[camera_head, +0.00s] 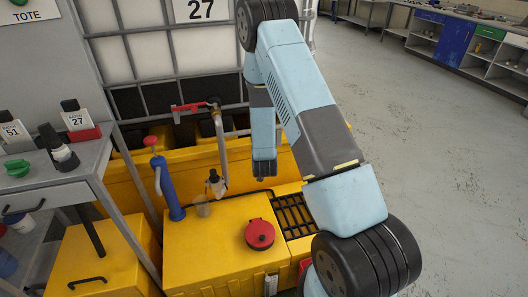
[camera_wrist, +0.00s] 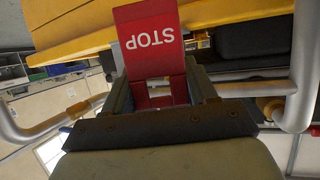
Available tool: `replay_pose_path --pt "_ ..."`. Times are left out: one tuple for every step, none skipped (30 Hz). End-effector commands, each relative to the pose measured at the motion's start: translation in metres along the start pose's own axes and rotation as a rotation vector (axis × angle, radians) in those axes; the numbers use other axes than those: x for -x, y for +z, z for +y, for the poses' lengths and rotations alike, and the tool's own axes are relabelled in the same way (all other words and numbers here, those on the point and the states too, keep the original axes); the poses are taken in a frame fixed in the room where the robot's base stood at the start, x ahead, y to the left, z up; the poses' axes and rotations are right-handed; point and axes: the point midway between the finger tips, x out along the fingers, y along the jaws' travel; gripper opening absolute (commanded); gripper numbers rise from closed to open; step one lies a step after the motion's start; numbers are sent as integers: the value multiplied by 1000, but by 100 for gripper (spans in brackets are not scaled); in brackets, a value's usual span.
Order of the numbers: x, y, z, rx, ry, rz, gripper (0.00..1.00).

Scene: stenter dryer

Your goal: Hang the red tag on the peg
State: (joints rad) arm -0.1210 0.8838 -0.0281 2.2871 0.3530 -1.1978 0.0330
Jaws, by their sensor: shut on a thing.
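The red tag (camera_wrist: 152,52) shows in the wrist view, with white STOP lettering that reads upside down. My gripper (camera_wrist: 160,88) is shut on the lower part of the tag, and the lettered part sticks out beyond the fingers. In the head view my arm reaches up and then down over the yellow unit; I cannot make out the fingers or the tag there. I cannot pick out the peg for certain in either view.
A caged white tank marked 27 (camera_head: 202,10) stands behind the yellow unit (camera_head: 205,262). A pipe with a red lever (camera_head: 190,106), a blue pump (camera_head: 168,188) and a red cap (camera_head: 260,234) are near my arm. A grey bench (camera_head: 60,187) is left; open floor (camera_head: 430,150) is right.

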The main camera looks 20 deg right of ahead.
Motion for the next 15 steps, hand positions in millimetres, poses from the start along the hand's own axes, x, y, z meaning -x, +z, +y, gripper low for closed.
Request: replay_pose_path --pt "-2 -1 -1 0 0 0 28" --pt "-4 -1 -1 0 0 0 28" --pt "-6 -2 -2 0 0 0 28" --pt "-7 -2 -2 0 0 0 28" --pt "-8 -3 -3 0 0 0 28" --pt "-10 -3 -3 0 0 0 28" --pt "-11 -4 -4 0 0 0 28" --pt "-12 -4 -4 0 0 0 28" --pt "-14 -5 -4 1 -1 0 28" --pt "-16 -5 -5 0 -1 1 28" --pt "-17 -6 -5 0 -1 1 28" --pt "-19 -6 -6 0 -1 1 28" --pt "-20 -7 -6 0 -1 1 28" --pt "-21 -7 -7 0 -1 0 28" --pt "-23 -8 -7 0 -1 0 28"
